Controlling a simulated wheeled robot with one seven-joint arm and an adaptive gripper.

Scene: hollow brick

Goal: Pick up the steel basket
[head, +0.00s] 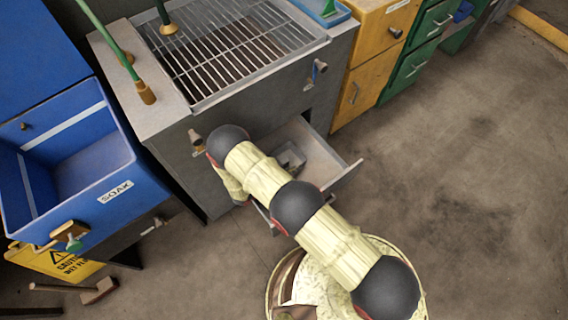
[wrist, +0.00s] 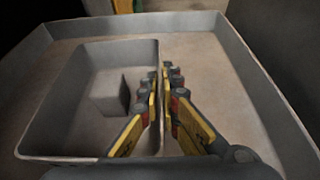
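The steel basket (wrist: 85,62) is a grey, open-topped rectangular container with thin walls. It sits inside an open grey drawer (wrist: 235,75), on the left side in the wrist view. A small grey block (wrist: 108,95) is inside it. My gripper (wrist: 162,85) has its fingers on either side of the basket's right wall, close together, and looks shut on that wall. The exact contact is hard to see. In the head view the basket (head: 290,158) shows partly in the pulled-out drawer (head: 335,170). My arm hides the gripper there.
The drawer's raised walls surround the basket, with bare floor to its right. Above it is a grey grill unit (head: 230,50). A blue SOAK bin (head: 110,190) stands at left, yellow cabinets (head: 370,60) at right.

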